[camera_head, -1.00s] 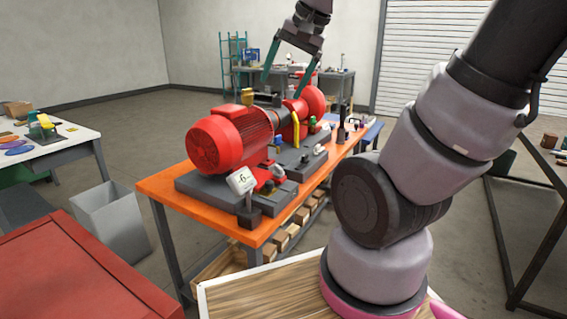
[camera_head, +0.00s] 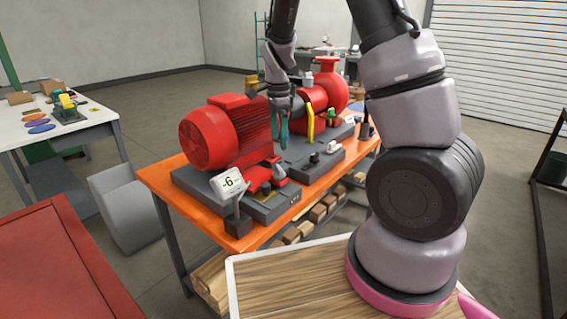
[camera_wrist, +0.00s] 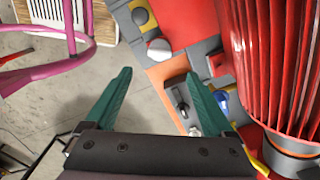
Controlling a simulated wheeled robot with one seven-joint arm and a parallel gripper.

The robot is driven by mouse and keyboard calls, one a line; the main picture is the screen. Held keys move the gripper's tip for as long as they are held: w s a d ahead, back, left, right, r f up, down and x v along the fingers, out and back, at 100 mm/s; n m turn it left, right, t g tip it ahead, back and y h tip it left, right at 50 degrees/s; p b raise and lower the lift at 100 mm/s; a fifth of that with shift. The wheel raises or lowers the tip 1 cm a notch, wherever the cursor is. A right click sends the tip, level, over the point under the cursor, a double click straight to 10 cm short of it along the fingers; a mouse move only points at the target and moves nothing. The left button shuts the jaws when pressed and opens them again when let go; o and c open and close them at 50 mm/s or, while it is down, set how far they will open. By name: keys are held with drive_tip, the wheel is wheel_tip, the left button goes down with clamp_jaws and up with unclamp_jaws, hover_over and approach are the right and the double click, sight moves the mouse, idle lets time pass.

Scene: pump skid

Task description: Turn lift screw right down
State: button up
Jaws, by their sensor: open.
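Several small fittings stand on the skid: a black knob (camera_head: 314,158) and a pale knob (camera_head: 332,146) in the head view, and a round grey knob (camera_wrist: 159,49) and a dark fitting (camera_wrist: 182,104) in the wrist view. I cannot tell which is the right lift screw. A tilted display (camera_head: 229,182) reads about -6.
The skid stands on an orange bench (camera_head: 160,181), with a red pump (camera_head: 329,88) and a yellow upright piece (camera_head: 310,122) behind my gripper. A grey bin (camera_head: 125,210) and a white table (camera_head: 85,125) stand left. A red surface (camera_head: 60,265) is at front left.

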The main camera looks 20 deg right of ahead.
sight(279, 167)
wheel_tip(279, 167, down, 10)
drive_tip(key=shift+f, duration=0.15)
idle(0.3)
drive_tip(key=shift+c, duration=0.3)
drive_tip(key=c, duration=1.3)
